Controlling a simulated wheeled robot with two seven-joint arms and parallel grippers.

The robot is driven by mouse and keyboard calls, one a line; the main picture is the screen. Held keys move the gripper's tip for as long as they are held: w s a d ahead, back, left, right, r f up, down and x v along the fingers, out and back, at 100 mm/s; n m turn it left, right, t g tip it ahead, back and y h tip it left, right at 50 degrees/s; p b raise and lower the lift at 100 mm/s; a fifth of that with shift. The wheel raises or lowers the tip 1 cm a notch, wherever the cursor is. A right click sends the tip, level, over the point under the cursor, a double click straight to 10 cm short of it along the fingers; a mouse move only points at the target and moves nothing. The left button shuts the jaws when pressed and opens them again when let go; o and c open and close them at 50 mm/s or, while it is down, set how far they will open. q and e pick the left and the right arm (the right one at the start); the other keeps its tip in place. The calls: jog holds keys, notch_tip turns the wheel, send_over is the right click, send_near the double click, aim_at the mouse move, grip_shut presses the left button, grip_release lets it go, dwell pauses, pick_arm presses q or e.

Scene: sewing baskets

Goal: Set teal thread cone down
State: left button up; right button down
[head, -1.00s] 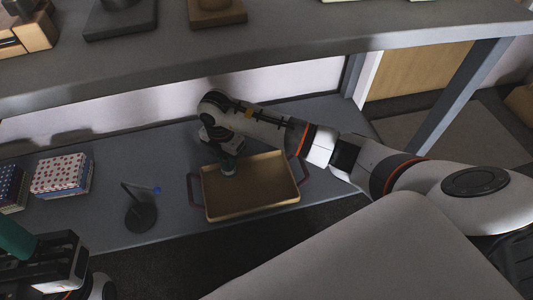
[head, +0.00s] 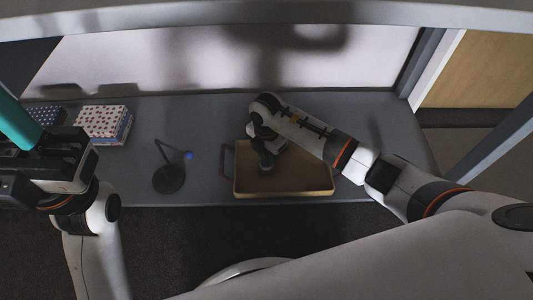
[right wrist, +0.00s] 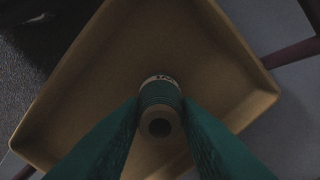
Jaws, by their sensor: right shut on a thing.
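The teal thread cone (right wrist: 160,94) has a pale label band and a dark round hole in its end. My right gripper (head: 266,150) is shut on it, with a teal finger on each side in the right wrist view. The cone is over the floor of the tan tray (head: 309,183); I cannot tell whether its base touches. In the head view the cone (head: 267,161) is small and partly hidden by the gripper. My left gripper (head: 18,122) is at the left edge, away from the tray; its fingertips are not clear.
The tray has dark red handles (head: 226,161) and stands on a grey shelf (head: 210,120). A dark round stand (head: 169,179) with a blue-tipped arm is left of it. Patterned boxes (head: 103,123) stand farther left. An upper shelf edge (head: 200,17) crosses above.

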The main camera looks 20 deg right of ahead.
jog(key=shift+f, duration=0.1)
jog(key=c, duration=1.1)
grip_release()
